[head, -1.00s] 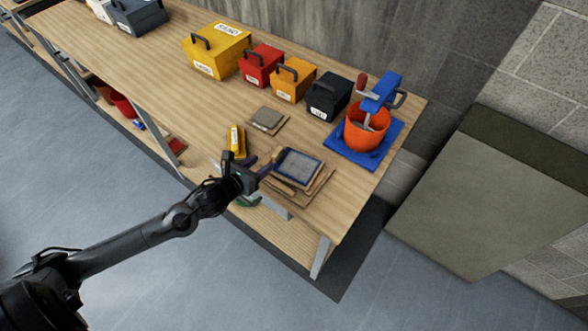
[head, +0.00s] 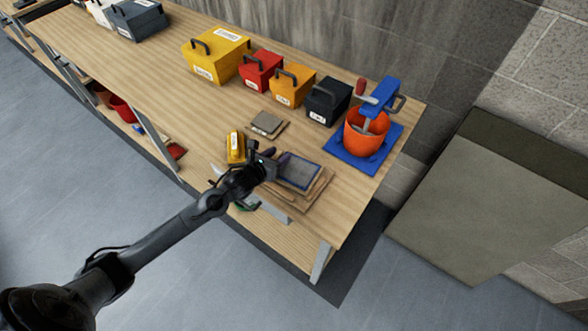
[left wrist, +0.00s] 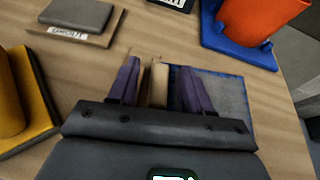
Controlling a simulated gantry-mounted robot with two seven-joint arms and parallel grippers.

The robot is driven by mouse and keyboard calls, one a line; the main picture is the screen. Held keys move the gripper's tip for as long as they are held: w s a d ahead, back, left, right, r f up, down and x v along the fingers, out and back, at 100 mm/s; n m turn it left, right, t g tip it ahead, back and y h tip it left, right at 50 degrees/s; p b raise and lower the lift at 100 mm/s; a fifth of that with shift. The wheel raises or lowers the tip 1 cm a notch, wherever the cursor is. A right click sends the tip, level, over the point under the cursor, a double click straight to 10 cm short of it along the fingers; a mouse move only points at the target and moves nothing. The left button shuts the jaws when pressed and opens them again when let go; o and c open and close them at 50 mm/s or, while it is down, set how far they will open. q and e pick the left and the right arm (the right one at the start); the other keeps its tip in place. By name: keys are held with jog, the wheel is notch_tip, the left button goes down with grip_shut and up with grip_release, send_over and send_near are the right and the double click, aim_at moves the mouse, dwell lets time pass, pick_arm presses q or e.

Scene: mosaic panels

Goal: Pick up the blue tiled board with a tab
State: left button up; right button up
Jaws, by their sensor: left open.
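The blue tiled board (head: 300,171) lies on a stack of brown boards near the table's front edge. In the left wrist view the board (left wrist: 235,92) shows at the right, partly behind a finger. A tan strip (left wrist: 158,84), seemingly its tab, stands between the two purple fingers. My left gripper (head: 276,161) is at the board's left edge, open around the strip. The fingers look apart from each other, and I cannot tell whether either touches the strip. My right gripper is not in view.
A yellow tool (head: 235,147) lies just left of my gripper. A grey tile on a small board (head: 267,124) is behind it. An orange bucket (head: 365,135) stands on a blue base (head: 345,157) to the right. Boxes (head: 327,100) line the back.

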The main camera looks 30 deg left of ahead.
pick_arm(q)
grip_shut()
jog(key=shift+w, duration=0.1)
jog(key=shift+r, duration=0.1)
dwell(0.4)
